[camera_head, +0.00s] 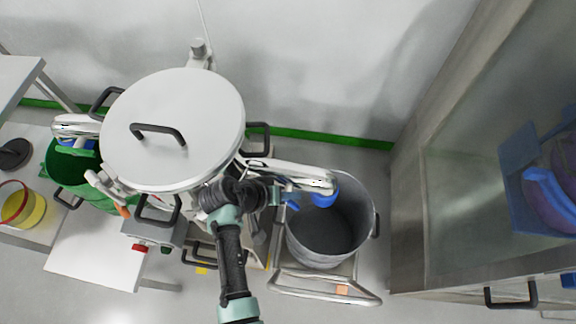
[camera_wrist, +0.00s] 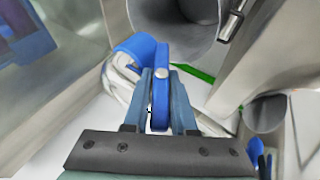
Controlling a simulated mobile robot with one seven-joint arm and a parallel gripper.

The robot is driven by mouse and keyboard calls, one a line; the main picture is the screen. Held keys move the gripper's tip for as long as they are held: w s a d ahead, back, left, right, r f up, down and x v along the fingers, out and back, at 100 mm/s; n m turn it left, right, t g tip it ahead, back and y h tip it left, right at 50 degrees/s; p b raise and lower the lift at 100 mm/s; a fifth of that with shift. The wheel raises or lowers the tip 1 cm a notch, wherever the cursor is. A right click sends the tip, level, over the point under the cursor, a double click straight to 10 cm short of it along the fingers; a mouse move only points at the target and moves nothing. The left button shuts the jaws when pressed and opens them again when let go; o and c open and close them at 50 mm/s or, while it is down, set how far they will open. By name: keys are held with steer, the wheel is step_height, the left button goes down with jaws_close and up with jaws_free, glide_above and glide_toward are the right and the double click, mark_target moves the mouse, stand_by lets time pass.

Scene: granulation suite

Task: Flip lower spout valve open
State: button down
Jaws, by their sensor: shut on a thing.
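My gripper (camera_wrist: 162,88) is shut on a blue valve lever (camera_wrist: 161,60), with a grey-blue finger on each side of it in the wrist view. A round silver bolt head shows on the lever. A blue collar (camera_wrist: 135,47) sits just left of it, by a shiny pipe. In the head view, my gripper (camera_head: 272,190) reaches beside the shiny right spout (camera_head: 300,176) of the white-lidded machine. This spout has a blue end (camera_head: 323,193) above a grey drum (camera_head: 333,232). My wrist partly hides the lever there. The valve disc's position inside the spout cannot be seen.
The machine's round lid (camera_head: 185,110) is close to my wrist. A second spout (camera_head: 75,127) on the left meets a green drum (camera_head: 85,185). A control box (camera_head: 150,236) stands below the lid. A metal cabinet (camera_head: 440,200) bounds the right side.

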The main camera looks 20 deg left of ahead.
steer(key=shift+f+h+b, duration=0.1)
steer(key=shift+h+b, duration=0.25)
steer(key=shift+h, duration=0.15)
steer(key=c, duration=0.7)
jaws_free()
step_height(320, 180, up, 10)
steer(key=shift+r+p, duration=0.1)
steer(key=shift+p, duration=0.4)
steer(key=shift+c, duration=0.3)
